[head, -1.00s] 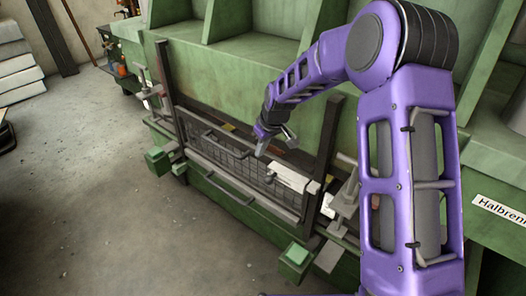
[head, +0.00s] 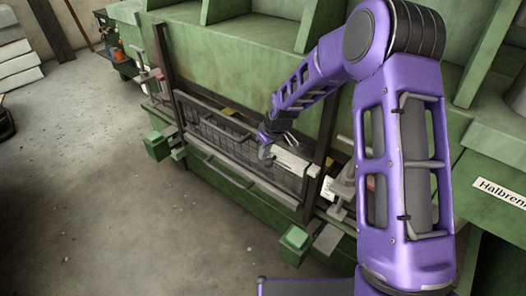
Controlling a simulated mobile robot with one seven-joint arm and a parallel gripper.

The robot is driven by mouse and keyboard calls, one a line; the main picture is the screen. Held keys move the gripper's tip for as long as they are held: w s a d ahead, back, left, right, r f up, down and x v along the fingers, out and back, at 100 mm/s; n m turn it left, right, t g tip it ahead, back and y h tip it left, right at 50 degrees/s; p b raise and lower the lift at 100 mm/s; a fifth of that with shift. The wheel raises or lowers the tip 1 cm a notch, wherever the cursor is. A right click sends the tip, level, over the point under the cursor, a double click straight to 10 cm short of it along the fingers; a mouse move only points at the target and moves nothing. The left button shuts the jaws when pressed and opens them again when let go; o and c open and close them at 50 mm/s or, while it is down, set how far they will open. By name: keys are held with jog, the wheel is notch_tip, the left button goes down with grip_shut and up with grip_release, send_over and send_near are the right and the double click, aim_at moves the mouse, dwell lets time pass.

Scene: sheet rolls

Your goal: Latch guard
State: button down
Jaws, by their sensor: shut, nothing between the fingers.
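The guard (head: 222,143) is a dark mesh panel with a grey bar along its lower edge. It spans between two dark uprights on the front of the green machine. A long handle (head: 228,172) runs along its lower front. A pale block (head: 291,162) sits at the guard's right end, by the right upright. My gripper (head: 265,153) is shut and empty. It points down in front of the guard's right half, just left of the pale block. I cannot tell whether it touches the guard. No latch can be made out clearly.
The dark right upright (head: 325,130) stands close to the right of my gripper. Green boxes (head: 294,238) jut out low at both ends of the machine. A grey clamp-like fitting (head: 343,188) is further right. The concrete floor (head: 90,200) in front is clear.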

aim_at(275, 159)
jog(key=s+d, duration=0.3)
jog(key=shift+d, duration=0.3)
jog(key=shift+w, duration=0.1)
